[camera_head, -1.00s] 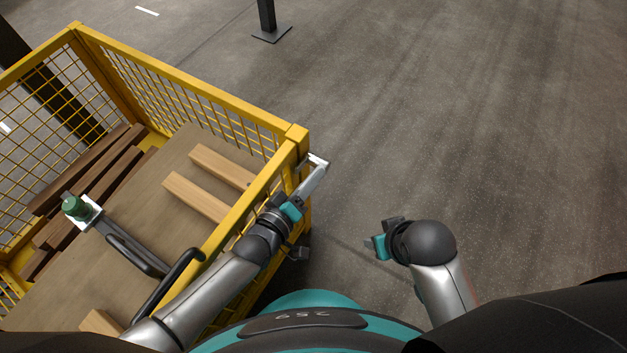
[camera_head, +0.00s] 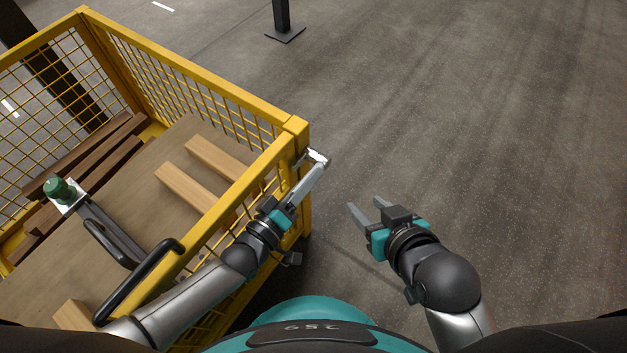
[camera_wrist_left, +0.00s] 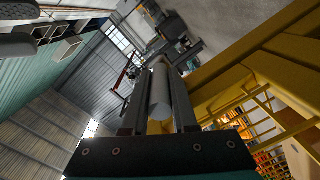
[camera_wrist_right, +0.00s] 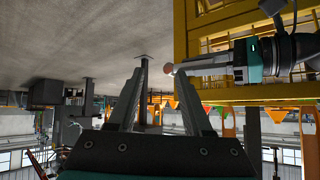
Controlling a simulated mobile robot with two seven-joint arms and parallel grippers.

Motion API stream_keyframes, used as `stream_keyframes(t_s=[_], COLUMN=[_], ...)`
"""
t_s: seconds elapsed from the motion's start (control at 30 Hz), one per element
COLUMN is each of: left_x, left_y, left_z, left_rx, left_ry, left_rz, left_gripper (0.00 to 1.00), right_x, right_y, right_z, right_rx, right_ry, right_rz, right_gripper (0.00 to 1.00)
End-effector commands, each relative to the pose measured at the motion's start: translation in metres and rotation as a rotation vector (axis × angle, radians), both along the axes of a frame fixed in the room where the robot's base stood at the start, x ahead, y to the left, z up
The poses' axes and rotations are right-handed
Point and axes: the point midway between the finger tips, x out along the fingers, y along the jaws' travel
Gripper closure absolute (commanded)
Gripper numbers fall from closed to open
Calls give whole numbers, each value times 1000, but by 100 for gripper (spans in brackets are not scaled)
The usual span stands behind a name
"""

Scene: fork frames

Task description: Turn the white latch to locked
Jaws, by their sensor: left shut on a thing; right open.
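The white latch (camera_head: 318,157) sits at the near right corner of the yellow mesh cart (camera_head: 297,130). My left gripper (camera_head: 318,172) reaches along the cart's side and is shut on the latch. In the left wrist view, a pale cylindrical handle of the latch (camera_wrist_left: 161,95) lies between the fingers. My right gripper (camera_head: 364,208) is open and empty over bare floor, to the right of the cart and apart from it. In the right wrist view, its two fingers (camera_wrist_right: 160,95) are spread, with my left gripper beyond. The fingers partly hide the latch, so its exact angle is unclear.
The cart holds light wooden blocks (camera_head: 185,188), dark planks (camera_head: 90,160) and a board. A black handle (camera_head: 140,282) is on its near side. A green-topped device (camera_head: 60,190) stands at the left. A dark post (camera_head: 283,25) stands behind; floor to the right is clear.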

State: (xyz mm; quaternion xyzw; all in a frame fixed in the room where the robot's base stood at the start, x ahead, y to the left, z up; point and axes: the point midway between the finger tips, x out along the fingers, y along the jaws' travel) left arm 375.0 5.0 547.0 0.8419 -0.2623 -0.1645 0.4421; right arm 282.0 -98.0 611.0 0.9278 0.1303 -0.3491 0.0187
Motion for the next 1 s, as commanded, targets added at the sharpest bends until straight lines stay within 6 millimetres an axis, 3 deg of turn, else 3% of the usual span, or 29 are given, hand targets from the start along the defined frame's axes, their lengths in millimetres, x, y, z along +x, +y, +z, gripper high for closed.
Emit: stream_keyframes(t_s=[0.4, 1.0], left_x=[0, 0], left_y=[10, 12], left_z=[-4, -4], left_rx=[-29, -35], left_ry=[-38, -48], left_rz=[-1, 0], left_gripper=[100, 100], right_x=[10, 11], right_y=[26, 31], right_z=[6, 10], right_rx=[114, 140], right_ry=[-208, -254], right_rz=[21, 23], right_gripper=[50, 50])
